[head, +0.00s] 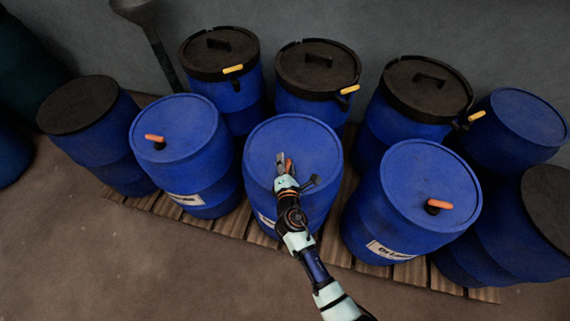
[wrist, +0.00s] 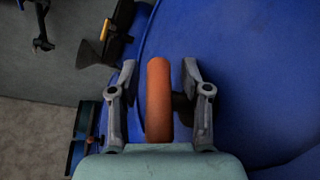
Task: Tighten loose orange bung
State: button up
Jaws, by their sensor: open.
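In the head view, three blue drums in the front row each carry an orange bung handle. The left orange bung (head: 155,139) and the right orange bung (head: 439,205) stand clear of my arm. The middle orange bung (head: 289,166) is on the middle blue drum (head: 310,142), partly hidden by my gripper (head: 284,165). In the wrist view, this orange bung handle (wrist: 159,100) lies lengthwise between the two fingers of my gripper (wrist: 159,85). The fingers are open, one on each side, with a gap visible on both sides. Which bung is loose cannot be told.
Black-lidded drums with yellow latches (head: 232,69) stand behind the front row. The drums stand close together on a wooden pallet (head: 230,232). More drums crowd the right side. Bare floor (head: 110,260) lies in front at the left.

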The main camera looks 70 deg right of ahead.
grip_shut()
